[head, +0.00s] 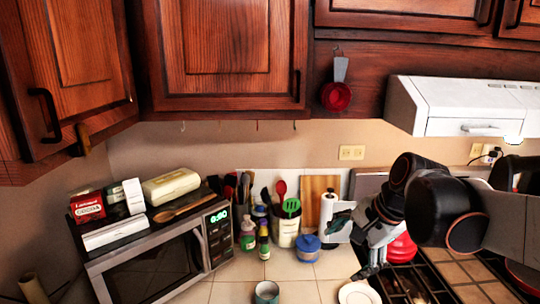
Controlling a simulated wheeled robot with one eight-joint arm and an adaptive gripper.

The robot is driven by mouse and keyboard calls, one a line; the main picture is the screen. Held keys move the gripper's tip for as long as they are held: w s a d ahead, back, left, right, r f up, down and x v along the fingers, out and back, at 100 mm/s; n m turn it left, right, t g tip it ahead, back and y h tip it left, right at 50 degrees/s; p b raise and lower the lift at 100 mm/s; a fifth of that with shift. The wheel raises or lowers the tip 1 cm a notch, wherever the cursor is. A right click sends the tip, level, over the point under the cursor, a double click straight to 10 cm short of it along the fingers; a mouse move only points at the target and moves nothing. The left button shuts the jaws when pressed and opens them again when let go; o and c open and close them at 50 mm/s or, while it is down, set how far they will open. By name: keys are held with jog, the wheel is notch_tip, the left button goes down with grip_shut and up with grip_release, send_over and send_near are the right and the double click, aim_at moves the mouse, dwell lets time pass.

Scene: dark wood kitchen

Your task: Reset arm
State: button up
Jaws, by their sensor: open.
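My arm (445,212) reaches in from the right side of the head view, bent at its black and grey joints. My gripper (370,270) hangs at its end, pointing down, to the left of the black stove grate. It is open, and I see nothing held in it. A white saucer (358,293) lies on the tiled counter below and slightly left of the fingertips. A red pot or kettle (402,248) on the stove is partly hidden behind my arm.
A microwave (155,268) with boxes on top stands at the left. Bottles, a utensil holder (287,232), a blue jar (308,247) and a paper towel roll (327,215) line the counter's back. A cup (267,292) stands in front. Cabinets and a white hood (465,100) hang above.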

jog(key=s+d+f+n+t+h+b, duration=0.2)
jog(key=s+f+n+b, duration=0.8)
jog(key=s+f, duration=0.5)
jog(key=n+t+h, duration=0.1)
jog(key=n, duration=0.1)
jog(key=shift+s+f+n+b, duration=0.15)
jog(key=shift+s+n+b, duration=0.05)
jog(key=shift+n+b, duration=0.15)
dwell(1.3)
